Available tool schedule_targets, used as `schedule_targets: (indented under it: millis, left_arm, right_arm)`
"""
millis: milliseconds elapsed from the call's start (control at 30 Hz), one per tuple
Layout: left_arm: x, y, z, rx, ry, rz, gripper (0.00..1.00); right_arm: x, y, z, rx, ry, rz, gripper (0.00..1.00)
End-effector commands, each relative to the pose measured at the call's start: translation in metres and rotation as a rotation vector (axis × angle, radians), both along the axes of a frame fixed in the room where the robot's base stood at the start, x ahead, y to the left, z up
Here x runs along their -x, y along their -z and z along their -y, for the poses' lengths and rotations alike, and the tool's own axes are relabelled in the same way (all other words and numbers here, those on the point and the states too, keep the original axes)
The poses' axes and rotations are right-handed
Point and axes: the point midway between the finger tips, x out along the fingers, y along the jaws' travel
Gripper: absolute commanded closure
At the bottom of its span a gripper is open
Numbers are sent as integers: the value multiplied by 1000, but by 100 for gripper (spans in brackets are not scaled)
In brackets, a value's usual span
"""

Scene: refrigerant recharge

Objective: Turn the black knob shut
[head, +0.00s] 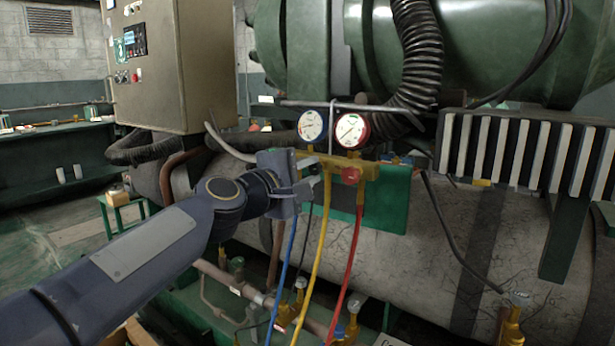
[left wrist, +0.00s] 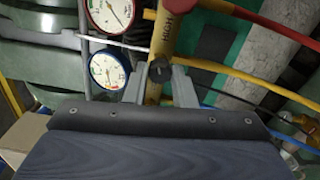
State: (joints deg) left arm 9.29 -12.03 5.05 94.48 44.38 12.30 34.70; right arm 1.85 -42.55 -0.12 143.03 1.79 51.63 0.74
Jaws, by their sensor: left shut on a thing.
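The black knob (left wrist: 159,71) sits on the yellow manifold body, which carries the word HIGH (left wrist: 165,35) in the left wrist view. My left gripper (left wrist: 161,84) has its two grey fingers on either side of the knob and is shut on it. In the head view my left gripper (head: 308,174) reaches the left end of the manifold (head: 345,161) and hides the black knob. A red knob (head: 350,174) stands on the manifold's right part, clear of the gripper. My right gripper is not in view.
Above the manifold are a blue-rimmed gauge (head: 311,125) and a red-rimmed gauge (head: 352,130). A blue hose (head: 288,262), a yellow hose (head: 318,250) and a red hose (head: 351,255) hang below. A control cabinet (head: 160,65) stands at the left; a ribbed black hose (head: 418,50) runs above.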

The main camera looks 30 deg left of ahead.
Motion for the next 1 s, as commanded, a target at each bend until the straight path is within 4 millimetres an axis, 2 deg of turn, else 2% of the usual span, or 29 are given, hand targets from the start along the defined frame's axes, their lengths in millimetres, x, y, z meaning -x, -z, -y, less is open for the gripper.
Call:
schedule_targets:
  millis: [200,500,1000]
  left_arm:
    - [0,2,0,-169,1,11,100]
    - [0,2,0,-316,2,22,100]
    - [0,2,1,-367,3,25,100]
  right_arm:
    - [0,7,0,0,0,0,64]
    - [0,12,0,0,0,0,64]
    - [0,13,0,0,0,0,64]
